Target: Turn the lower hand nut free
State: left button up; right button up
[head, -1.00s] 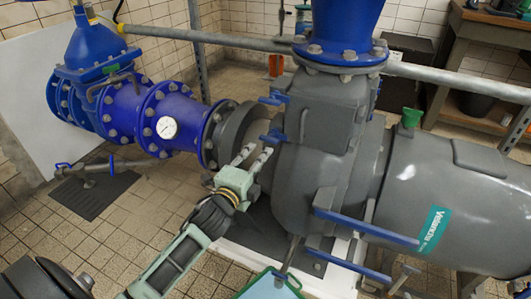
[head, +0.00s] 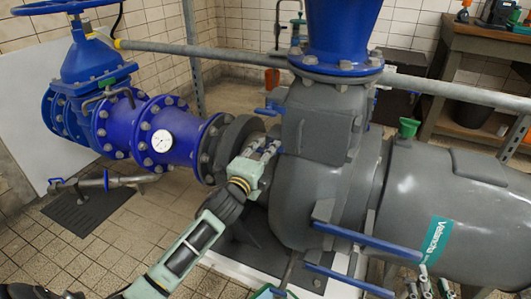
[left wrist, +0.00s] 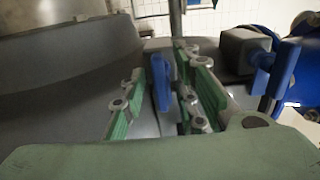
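My left gripper (head: 268,148) reaches in from below at the pump's left side, where the lower hand nut is hidden behind its fingers in the head view. In the left wrist view the lower hand nut (left wrist: 161,82), a blue wing-shaped handle, stands between the two green and grey fingers (left wrist: 158,100). The fingers are apart, with a gap to the left of the nut; the right finger is close to it, and contact cannot be told. The upper hand nut (head: 267,110) is blue and sits above the gripper. My right gripper (head: 425,282) shows only partly at the bottom edge, lower right.
The grey pump body (head: 305,200) is close to the left gripper's right side. A blue flanged pipe with a gauge (head: 163,142) lies to the left. Another blue handle (left wrist: 275,68) is right of the fingers in the wrist view. Blue bars (head: 365,243) stick out at the pump's front.

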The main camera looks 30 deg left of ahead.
pick_arm(q)
grip_shut()
